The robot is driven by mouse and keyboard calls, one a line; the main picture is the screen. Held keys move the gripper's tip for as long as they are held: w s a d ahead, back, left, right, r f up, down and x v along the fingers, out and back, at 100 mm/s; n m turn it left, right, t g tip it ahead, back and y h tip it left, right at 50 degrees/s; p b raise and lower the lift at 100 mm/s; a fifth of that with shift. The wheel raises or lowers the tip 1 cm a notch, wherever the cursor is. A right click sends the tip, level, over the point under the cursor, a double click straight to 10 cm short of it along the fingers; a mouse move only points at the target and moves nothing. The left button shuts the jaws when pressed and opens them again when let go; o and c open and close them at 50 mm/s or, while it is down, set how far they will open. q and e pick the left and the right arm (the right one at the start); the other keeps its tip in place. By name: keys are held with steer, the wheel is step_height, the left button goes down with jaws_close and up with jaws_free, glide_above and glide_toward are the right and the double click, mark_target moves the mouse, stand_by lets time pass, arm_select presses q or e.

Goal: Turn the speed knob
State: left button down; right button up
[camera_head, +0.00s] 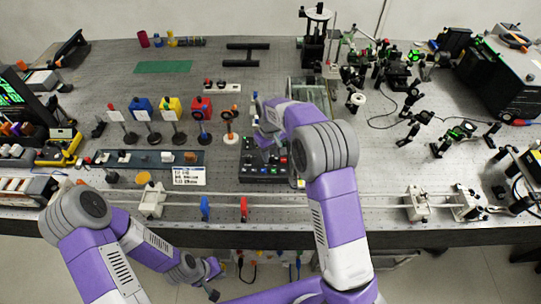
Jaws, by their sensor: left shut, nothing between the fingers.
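A dark control box (262,178) with several small coloured knobs or buttons sits near the front middle of the bench. Its labels are too small to read, so I cannot tell which one is the speed knob. My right gripper (266,150) is over the back part of this box, and my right arm comes in across the box's right side. Its fingertips are small and partly hidden, so I cannot tell whether they are open or touch a knob. My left gripper (214,279) is shut and empty, low in front of the bench edge, away from the box.
An optical rail (330,199) with a blue and a red lens holder runs along the front edge. Several filter stands (173,125) are left of the box. Mirror mounts and black instruments fill the right side. The middle right of the bench top is fairly clear.

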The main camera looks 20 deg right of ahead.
steer(key=shift+s+f, duration=0.1)
steer(key=shift+f, duration=0.45)
jaws_close()
